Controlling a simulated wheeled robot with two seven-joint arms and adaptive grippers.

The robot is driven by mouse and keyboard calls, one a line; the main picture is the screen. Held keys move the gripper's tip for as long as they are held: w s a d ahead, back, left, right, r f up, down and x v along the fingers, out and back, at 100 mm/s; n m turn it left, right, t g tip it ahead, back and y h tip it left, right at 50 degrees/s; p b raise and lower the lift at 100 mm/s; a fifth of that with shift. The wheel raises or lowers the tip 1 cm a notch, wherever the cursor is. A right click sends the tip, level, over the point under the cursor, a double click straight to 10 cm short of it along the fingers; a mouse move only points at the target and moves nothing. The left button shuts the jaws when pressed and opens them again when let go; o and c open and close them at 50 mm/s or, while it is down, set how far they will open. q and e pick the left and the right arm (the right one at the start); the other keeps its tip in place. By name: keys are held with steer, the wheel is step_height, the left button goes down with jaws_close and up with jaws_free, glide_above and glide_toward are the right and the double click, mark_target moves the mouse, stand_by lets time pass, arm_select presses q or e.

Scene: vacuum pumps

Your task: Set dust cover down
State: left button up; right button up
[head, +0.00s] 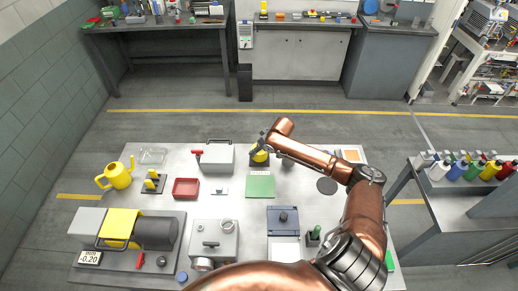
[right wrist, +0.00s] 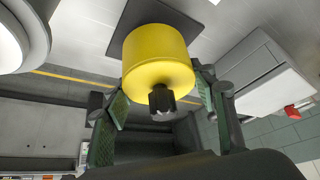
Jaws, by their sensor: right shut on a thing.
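The dust cover looks to be the yellow cylinder with a black knob (right wrist: 158,55). In the head view the yellow part (head: 260,157) shows under my right gripper (head: 264,145), at the back middle of the light table. In the right wrist view the green-padded fingers of my right gripper (right wrist: 161,103) are on both sides of it, shut on it by the knob end. The cover is near a dark square plate (right wrist: 192,10); whether it touches the plate is hidden. My left gripper is not in view.
A grey box with a red handle (head: 218,157) stands just left of the cover. A green mat (head: 260,187) lies in front. A red tray (head: 186,188), yellow can (head: 117,176) and large pump (head: 125,240) are further left. A dark round disc (head: 327,186) lies right.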

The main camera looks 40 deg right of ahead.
steer(key=shift+f, duration=0.5)
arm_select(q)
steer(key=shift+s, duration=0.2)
arm_select(e)
steer(key=shift+f, duration=0.3)
steer(key=o, duration=1.2)
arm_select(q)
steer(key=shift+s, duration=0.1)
arm_select(e)
steer(key=v, duration=1.2)
